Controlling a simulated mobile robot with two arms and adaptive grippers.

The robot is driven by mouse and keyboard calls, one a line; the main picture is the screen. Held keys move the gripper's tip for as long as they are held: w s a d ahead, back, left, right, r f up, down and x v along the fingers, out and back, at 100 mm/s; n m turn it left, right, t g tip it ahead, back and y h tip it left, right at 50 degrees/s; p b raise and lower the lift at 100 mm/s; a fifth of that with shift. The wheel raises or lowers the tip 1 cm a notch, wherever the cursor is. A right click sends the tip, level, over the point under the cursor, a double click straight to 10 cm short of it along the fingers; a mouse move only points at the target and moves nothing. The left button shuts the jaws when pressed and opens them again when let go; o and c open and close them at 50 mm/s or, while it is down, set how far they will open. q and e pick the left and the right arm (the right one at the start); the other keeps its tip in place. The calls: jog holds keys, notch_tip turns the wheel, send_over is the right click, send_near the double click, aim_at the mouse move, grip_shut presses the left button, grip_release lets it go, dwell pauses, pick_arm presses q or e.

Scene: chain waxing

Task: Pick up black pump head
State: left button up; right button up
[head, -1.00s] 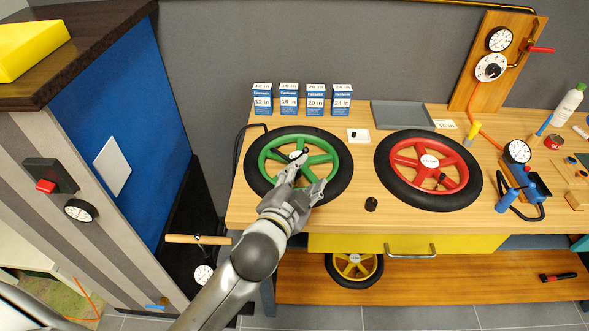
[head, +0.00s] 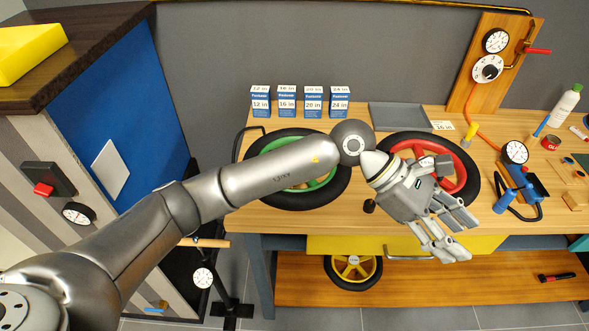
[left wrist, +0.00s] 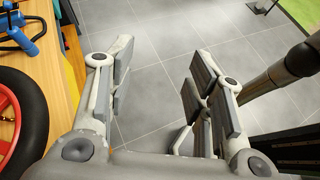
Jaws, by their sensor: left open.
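A small black piece (head: 369,206) stands on the wooden workbench (head: 270,222) between the two wheels, partly beside my left gripper's wrist; I cannot tell for sure whether it is the pump head. A blue pump (head: 512,196) with a black hose lies at the right of the bench; it also shows at the top left of the left wrist view (left wrist: 22,38). My left gripper (head: 460,240) is open and empty, over the bench's front edge, right of the black piece. In the left wrist view, only floor shows between its fingers (left wrist: 162,55). My right gripper is not in view.
A green wheel (head: 265,180), partly covered by my left arm, and a red wheel (head: 465,160) lie on the bench. Several blue tube boxes (head: 313,102) and a grey tray (head: 395,116) stand behind. A yellow drawer (head: 330,244) and a lower shelf (head: 450,290) are below.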

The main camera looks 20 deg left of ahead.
pick_arm(q)
jog(key=w+a+f+t+y, duration=0.1)
jog(key=w+a+y, duration=0.4)
jog(key=a, duration=0.5)
jog(key=w+a+f+m+t+y+p, duration=0.1)
jog(key=w+a+y, duration=0.4)
jog(key=a, duration=0.5)
jog(key=w+a+f+t+y, duration=0.1)
jog(key=w+a+y, duration=0.4)
jog(key=a, duration=0.5)
jog(key=shift+w+f+m+t+y+p, duration=0.15)
jog(key=shift+w+m+t+y+p, duration=0.25)
jog(key=shift+t, duration=0.5)
jog(key=shift+f, duration=0.3)
jog(key=p+x, duration=0.3)
jog(key=x, duration=0.1)
jog(key=shift+s+a, duration=0.1)
jog(key=shift+a, duration=0.05)
jog(key=shift+a+f, duration=0.2)
jog(key=shift+f, duration=0.4)
jog(key=c, duration=0.9)
grip_shut()
